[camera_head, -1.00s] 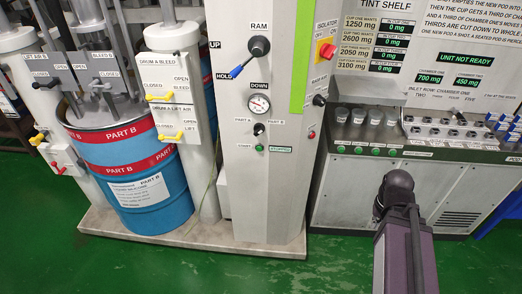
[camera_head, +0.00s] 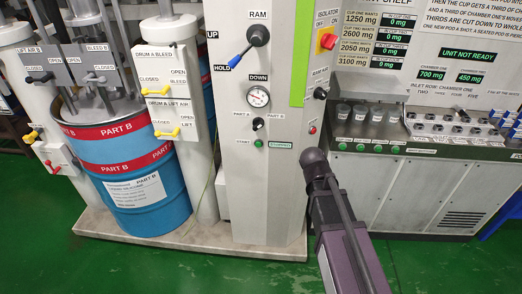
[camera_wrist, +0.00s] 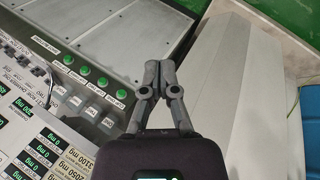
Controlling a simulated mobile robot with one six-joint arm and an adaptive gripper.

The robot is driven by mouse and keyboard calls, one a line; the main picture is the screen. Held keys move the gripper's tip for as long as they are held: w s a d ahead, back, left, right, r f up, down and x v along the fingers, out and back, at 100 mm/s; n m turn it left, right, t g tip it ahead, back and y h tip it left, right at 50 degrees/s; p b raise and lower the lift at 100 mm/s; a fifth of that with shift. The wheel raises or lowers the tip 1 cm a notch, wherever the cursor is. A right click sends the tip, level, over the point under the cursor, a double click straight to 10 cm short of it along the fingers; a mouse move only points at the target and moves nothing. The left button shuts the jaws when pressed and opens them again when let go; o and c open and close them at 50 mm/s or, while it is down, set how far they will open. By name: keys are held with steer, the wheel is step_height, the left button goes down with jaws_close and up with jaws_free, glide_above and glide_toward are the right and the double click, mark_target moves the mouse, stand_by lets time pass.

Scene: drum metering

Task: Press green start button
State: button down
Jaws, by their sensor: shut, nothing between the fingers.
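The green start button (camera_head: 258,143) is a small round button low on the front of the tall white column, right of the START label and left of a green STOPPED sign (camera_head: 281,144). My arm reaches up from the bottom right in the head view, its dark end below and right of the button and apart from it. The gripper fingers are hidden in that view. In the wrist view my gripper (camera_wrist: 160,68) is shut and empty, its fingertips together. The start button cannot be made out in the wrist view.
A row of green buttons (camera_head: 377,148) runs along the tint shelf front (camera_head: 425,153), also seen in the wrist view (camera_wrist: 92,76). A red button (camera_head: 312,130) is on the column's right side. A blue drum (camera_head: 140,195) stands left. The green floor in front is clear.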

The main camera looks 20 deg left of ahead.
mark_target(260, 147)
steer(key=w+a+n+t+b, duration=0.1)
steer(key=a+n+t+b, duration=0.4)
steer(key=a, duration=2.2)
steer(key=r+n+t, duration=0.1)
steer(key=n+t, duration=0.1)
steer(key=n, duration=0.1)
steer(key=shift+w, duration=0.15)
steer(key=shift+w, duration=0.1)
steer(key=shift+w+a+f, duration=0.1)
steer(key=shift+w+a, duration=0.25)
steer(key=shift+w, duration=1.05)
steer(key=shift+w+a+r, duration=0.1)
steer(key=shift+w+a, duration=0.2)
steer(key=shift+w, duration=1.05)
steer(key=shift+w+a+f, duration=0.1)
steer(key=shift+w+a, duration=0.25)
steer(key=shift+w, duration=1.05)
steer(key=shift+w+a, duration=0.2)
steer(key=shift+w, duration=0.55)
steer(key=shift+s, duration=0.2)
steer(key=shift+s+d, duration=0.2)
steer(key=shift+s, duration=0.45)
steer(key=shift+s, duration=0.1)
